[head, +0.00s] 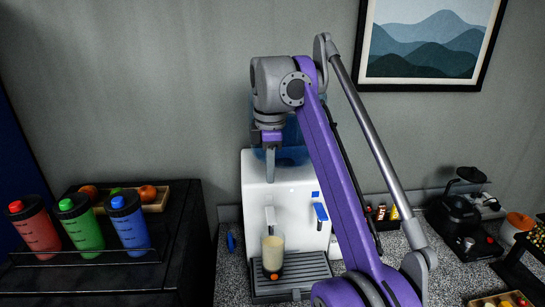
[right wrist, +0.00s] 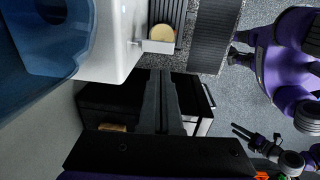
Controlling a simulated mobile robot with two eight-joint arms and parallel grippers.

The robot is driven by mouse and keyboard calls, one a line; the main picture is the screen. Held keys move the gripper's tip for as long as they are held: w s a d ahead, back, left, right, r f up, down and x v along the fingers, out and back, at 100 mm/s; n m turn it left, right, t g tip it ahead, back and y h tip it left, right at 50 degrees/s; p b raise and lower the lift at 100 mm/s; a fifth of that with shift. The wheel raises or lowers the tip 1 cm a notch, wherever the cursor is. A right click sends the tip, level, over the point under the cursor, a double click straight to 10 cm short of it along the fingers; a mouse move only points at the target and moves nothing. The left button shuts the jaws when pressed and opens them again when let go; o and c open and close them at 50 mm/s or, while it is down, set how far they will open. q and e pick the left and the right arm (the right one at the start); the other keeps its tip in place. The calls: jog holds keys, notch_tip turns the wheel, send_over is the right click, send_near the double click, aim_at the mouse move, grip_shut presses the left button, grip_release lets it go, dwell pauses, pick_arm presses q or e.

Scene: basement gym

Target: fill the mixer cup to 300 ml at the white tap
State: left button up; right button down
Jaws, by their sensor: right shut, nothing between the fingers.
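The mixer cup (head: 273,255), clear with cream-coloured contents, stands upright on the drip tray under the white tap (head: 270,216). I cannot read its marks or level. In the right wrist view the cup's round top (right wrist: 162,32) shows beside the white tap (right wrist: 158,47). The white dispenser (head: 285,185) also has a blue tap (head: 321,212). My right gripper (head: 270,178) is shut and empty, pointing down above the white tap, apart from the cup. Its fingers also show in the right wrist view (right wrist: 160,85). My left gripper (right wrist: 243,132) seems to show small at the lower right there, its jaws unclear.
Red, green and blue bottles (head: 84,226) stand in a rack on the black cabinet (head: 185,240) at left, with a fruit tray (head: 152,203) behind. A black machine (head: 462,215) and small bottles (head: 381,213) stand right. My purple arm crosses in front of the dispenser's right side.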

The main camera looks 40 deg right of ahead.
pick_arm(q)
jog(key=shift+s, duration=0.2)
pick_arm(e)
jog(key=r, duration=0.3)
jog(key=shift+s, duration=0.2)
dwell(0.3)
